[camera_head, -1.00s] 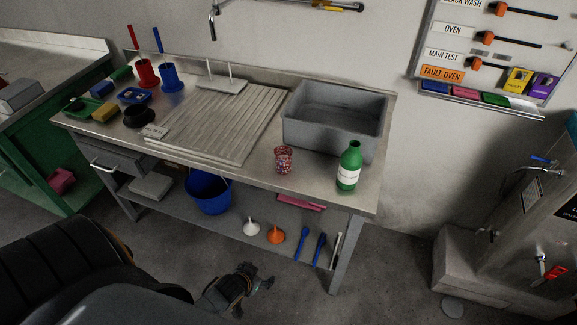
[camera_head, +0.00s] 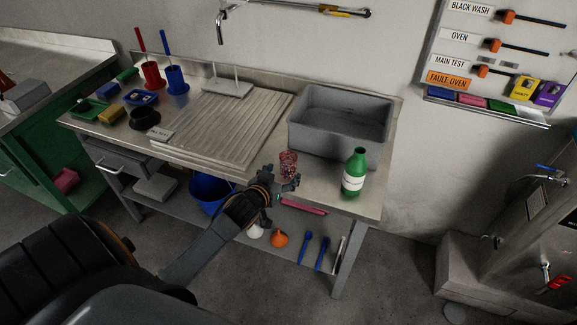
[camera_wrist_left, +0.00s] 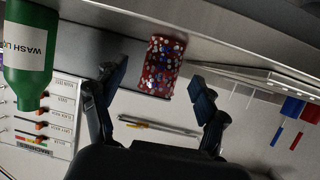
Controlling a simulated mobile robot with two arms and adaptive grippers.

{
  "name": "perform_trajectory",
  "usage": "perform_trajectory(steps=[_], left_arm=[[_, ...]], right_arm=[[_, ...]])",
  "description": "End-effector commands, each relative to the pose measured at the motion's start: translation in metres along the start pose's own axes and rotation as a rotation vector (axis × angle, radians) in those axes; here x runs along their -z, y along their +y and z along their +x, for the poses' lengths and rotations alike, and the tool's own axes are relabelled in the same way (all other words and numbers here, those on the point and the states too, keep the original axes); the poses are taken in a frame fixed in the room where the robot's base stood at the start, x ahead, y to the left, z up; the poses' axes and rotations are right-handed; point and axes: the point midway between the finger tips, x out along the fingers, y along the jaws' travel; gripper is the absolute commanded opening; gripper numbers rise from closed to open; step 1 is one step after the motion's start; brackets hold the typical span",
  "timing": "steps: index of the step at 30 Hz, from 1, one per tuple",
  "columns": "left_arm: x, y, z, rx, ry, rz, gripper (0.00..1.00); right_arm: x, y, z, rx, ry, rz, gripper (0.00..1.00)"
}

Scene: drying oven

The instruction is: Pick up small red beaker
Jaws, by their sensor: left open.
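The small red beaker (camera_head: 288,163), speckled with white and blue, stands upright on the metal bench near its front edge. My left gripper (camera_head: 281,181) is just in front of it, at about bench height. In the left wrist view the beaker (camera_wrist_left: 162,67) appears between and a little beyond the two spread fingers (camera_wrist_left: 158,88). The fingers are open and do not visibly touch it. My right gripper does not show.
A green wash bottle (camera_head: 354,172) stands right of the beaker, also in the left wrist view (camera_wrist_left: 29,50). Behind is a grey sink (camera_head: 340,139); to the left is a ribbed drainboard (camera_head: 225,128). A blue bucket (camera_head: 208,190) sits on the shelf below.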

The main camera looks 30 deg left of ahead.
Motion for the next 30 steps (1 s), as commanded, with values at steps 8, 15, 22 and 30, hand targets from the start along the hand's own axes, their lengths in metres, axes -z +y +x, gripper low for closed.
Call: perform_trajectory(steps=[8,15,22,30], left_arm=[[0.004,-0.003,0.024,0.001,0.0,0.002,0.73],[0.003,-0.005,0.054,0.0,-0.001,0.001,0.73],[0.003,-0.004,0.058,-0.001,0.0,0.001,0.73],[0.002,-0.004,0.058,-0.001,-0.001,0.001,0.34]], right_arm=[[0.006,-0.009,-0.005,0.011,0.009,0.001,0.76],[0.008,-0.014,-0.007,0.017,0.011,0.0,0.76],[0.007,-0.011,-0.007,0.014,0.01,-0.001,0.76],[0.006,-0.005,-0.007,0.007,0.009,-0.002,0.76]])
